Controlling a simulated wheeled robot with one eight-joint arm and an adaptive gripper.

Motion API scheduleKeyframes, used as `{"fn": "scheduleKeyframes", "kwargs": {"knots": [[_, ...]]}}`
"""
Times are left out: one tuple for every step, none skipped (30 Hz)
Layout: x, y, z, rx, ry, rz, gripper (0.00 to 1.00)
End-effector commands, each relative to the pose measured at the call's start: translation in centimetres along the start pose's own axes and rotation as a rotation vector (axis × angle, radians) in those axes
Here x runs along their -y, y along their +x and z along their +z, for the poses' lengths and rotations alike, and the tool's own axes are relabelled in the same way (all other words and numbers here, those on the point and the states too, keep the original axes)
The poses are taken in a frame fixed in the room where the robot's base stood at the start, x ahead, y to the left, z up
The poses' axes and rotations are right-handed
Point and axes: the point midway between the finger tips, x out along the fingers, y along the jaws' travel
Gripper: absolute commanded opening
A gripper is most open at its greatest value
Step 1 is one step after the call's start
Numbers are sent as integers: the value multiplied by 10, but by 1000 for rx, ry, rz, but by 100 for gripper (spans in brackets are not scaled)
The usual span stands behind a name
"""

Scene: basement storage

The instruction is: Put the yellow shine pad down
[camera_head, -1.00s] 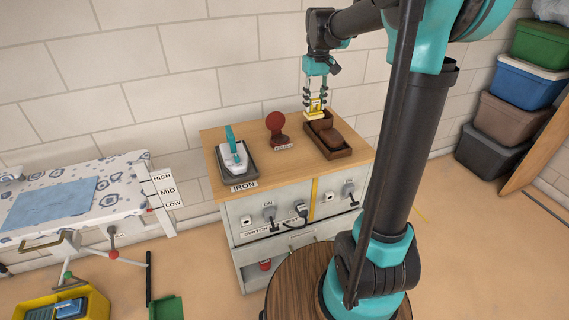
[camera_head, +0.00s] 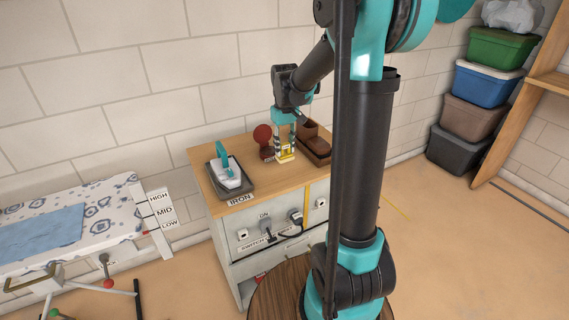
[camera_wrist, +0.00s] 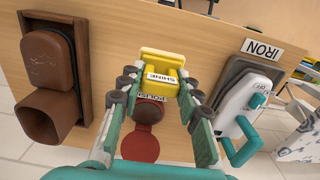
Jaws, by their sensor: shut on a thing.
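The yellow shine pad (camera_head: 285,153) is between the fingers of my gripper (camera_head: 285,140), over the wooden cabinet top (camera_head: 240,188). In the wrist view the pad (camera_wrist: 162,66), with its white SHINE label, sits at the fingertips of my gripper (camera_wrist: 158,88), which is shut on it. The pad is close to the wood; I cannot tell whether it touches.
A teal-handled iron (camera_head: 226,165) rests on a dark stand at the cabinet's left. An ironing board (camera_head: 100,215) stands at left, and stacked bins (camera_head: 476,92) at right.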

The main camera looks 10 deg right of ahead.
Motion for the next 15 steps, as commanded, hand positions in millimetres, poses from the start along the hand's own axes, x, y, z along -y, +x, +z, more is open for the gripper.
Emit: {"fn": "scheduleKeyframes", "kwargs": {"knots": [[0,10,0,0,0,0,2],[0,15,0,0,0,0,2],[0,20,0,0,0,0,2],[0,24,0,0,0,0,2],[0,26,0,0,0,0,2],[0,29,0,0,0,0,2],[0,30,0,0,0,0,2],[0,32,0,0,0,0,2],[0,35,0,0,0,0,2],[0,38,0,0,0,0,2],[0,42,0,0,0,0,2],[0,48,0,0,0,0,2],[0,53,-1,0,0,0,2],[0,57,-1,0,0,0,2],[0,62,0,0,0,0,2]]}}
